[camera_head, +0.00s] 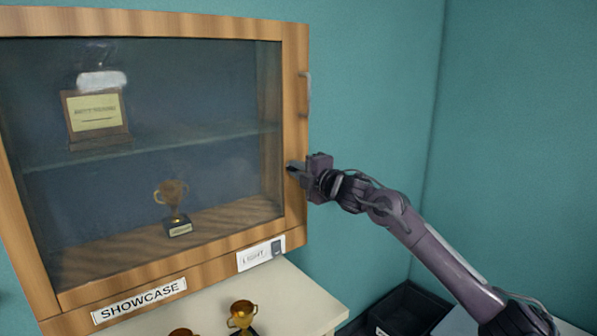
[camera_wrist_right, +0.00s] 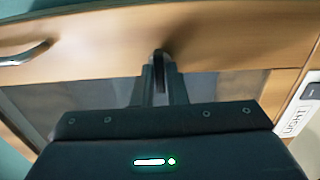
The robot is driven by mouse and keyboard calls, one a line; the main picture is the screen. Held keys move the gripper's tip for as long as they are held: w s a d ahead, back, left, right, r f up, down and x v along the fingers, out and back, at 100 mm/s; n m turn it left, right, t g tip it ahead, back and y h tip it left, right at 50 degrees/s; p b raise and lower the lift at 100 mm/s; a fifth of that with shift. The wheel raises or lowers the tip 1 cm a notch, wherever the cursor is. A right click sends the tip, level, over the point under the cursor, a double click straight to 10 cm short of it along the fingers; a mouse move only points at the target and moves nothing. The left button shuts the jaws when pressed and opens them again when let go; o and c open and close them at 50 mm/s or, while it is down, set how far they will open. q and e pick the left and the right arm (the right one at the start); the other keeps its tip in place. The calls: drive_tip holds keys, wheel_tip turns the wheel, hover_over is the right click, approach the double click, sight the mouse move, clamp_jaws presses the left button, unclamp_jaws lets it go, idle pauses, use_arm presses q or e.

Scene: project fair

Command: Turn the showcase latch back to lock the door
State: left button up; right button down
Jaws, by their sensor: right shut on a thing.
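The showcase (camera_head: 293,120) is a wooden cabinet with a glass door; the door sits flush in its frame in the head view. My right gripper (camera_head: 292,168) is at the right edge of the door frame, below the metal handle (camera_head: 304,94). In the right wrist view, the gripper (camera_wrist_right: 160,85) is shut on the small dark latch (camera_wrist_right: 159,58) against the wood. The fingers hide part of the latch, so its full angle is hard to tell. The handle also shows in the right wrist view (camera_wrist_right: 24,55). My left gripper is not in view.
Behind the glass are a plaque (camera_head: 95,112) on the shelf and a gold trophy (camera_head: 173,200) below. A light switch panel (camera_head: 261,254) is at the lower right of the showcase. More trophies (camera_head: 242,314) stand on the table (camera_head: 290,300). A black crate (camera_head: 402,310) is at the lower right.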

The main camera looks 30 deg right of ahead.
drive_tip(key=c, duration=1.5)
unclamp_jaws()
drive_tip(key=shift+a, duration=0.1)
drive_tip(key=s+b, duration=0.1)
drive_tip(key=s, duration=0.1)
drive_tip(key=s+b, duration=0.2)
drive_tip(key=s, duration=0.1)
drive_tip(key=s+b, duration=0.2)
drive_tip(key=shift+s+d+f, duration=0.1)
drive_tip(key=shift+s+d, duration=0.2)
drive_tip(key=shift+s, duration=0.05)
